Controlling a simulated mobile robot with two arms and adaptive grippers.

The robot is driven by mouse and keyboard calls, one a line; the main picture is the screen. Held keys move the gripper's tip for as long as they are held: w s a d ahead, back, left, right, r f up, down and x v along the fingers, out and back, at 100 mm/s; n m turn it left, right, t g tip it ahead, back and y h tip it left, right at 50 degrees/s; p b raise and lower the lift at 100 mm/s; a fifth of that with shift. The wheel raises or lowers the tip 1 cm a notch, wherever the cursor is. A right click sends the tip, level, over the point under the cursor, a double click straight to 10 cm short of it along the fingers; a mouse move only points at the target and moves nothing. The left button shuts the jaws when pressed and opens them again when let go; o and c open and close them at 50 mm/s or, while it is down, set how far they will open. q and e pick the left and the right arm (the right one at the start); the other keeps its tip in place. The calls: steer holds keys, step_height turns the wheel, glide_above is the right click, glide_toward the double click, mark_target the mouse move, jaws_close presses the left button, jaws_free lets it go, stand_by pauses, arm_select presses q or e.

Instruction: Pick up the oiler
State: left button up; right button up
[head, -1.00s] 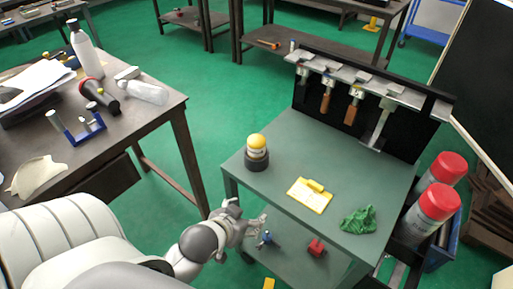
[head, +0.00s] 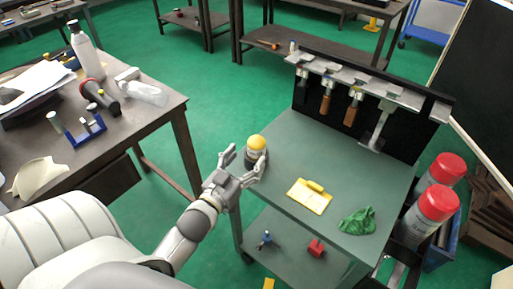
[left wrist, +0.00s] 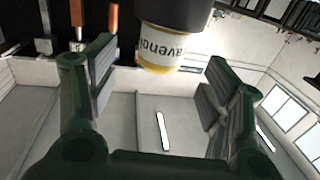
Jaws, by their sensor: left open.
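The yellow-topped oiler (head: 257,145) stands upright at the left edge of the green cart top, its lower part dark. In the left wrist view the oiler (left wrist: 160,48) appears upside down, with a white lettered label and a dark base. My left gripper (head: 243,163) is beside it at the cart's edge, fingers spread and pointing at it. In the left wrist view my left gripper (left wrist: 157,82) is open, with the oiler ahead between its fingers and nothing held. Part of the oiler's base is hidden by the fingers in the head view. My right gripper is not in view.
On the cart top (head: 305,155) are a yellow clipboard-like plate (head: 309,196) and a crumpled green cloth (head: 357,222). A black rack (head: 370,100) with hanging tools stands at the back. Red-capped cans (head: 437,204) sit on the right. A cluttered brown table (head: 140,120) is on the left.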

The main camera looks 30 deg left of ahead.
mark_target(252, 148)
arm_select(q)
steer(key=shift+w, duration=0.8)
steer(key=w, duration=0.1)
steer(key=w+p, duration=0.1)
steer(key=w, duration=0.1)
steer(key=w+r, duration=0.1)
steer(key=shift+w+a, duration=0.2)
steer(key=shift+a, duration=0.15)
steer(key=shift+w, duration=0.4)
steer(key=c, duration=1.3)
